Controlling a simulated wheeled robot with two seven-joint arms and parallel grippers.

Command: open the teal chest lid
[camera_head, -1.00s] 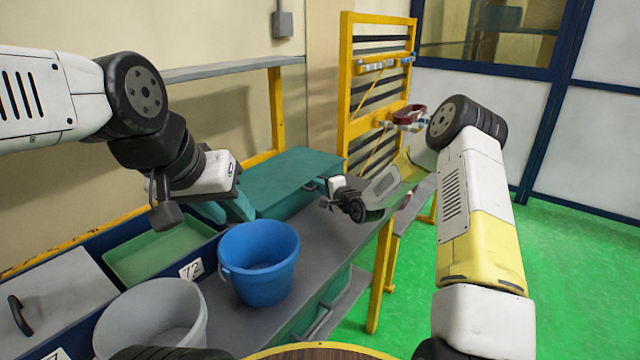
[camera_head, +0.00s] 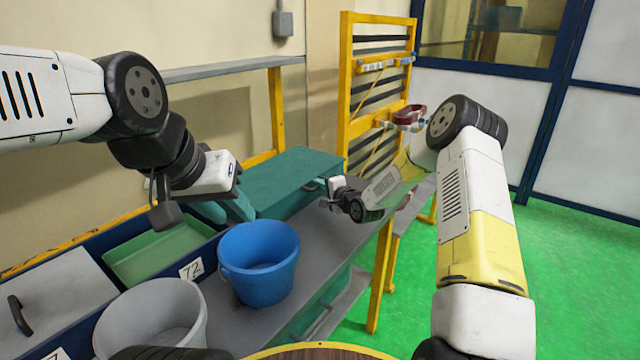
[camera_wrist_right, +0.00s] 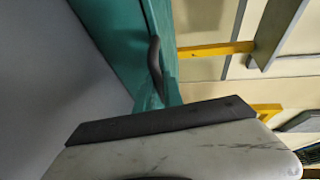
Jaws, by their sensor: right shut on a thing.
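The teal chest (camera_head: 285,180) sits at the back of the grey bench with its flat lid down. Its dark handle (camera_head: 311,186) is on the side facing my right arm, and it also shows in the right wrist view (camera_wrist_right: 155,62). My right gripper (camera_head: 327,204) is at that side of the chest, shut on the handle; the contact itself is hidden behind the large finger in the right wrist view. My left gripper (camera_head: 160,207) hangs above the green tray, left of the chest. Its finger opening is unclear.
A blue bucket (camera_head: 258,265) and a grey bucket (camera_head: 150,320) stand on the bench (camera_head: 335,240) in front of the chest. A green tray (camera_head: 150,258) lies to the left. A yellow rack (camera_head: 346,90) stands behind, and green floor (camera_head: 560,270) is clear at right.

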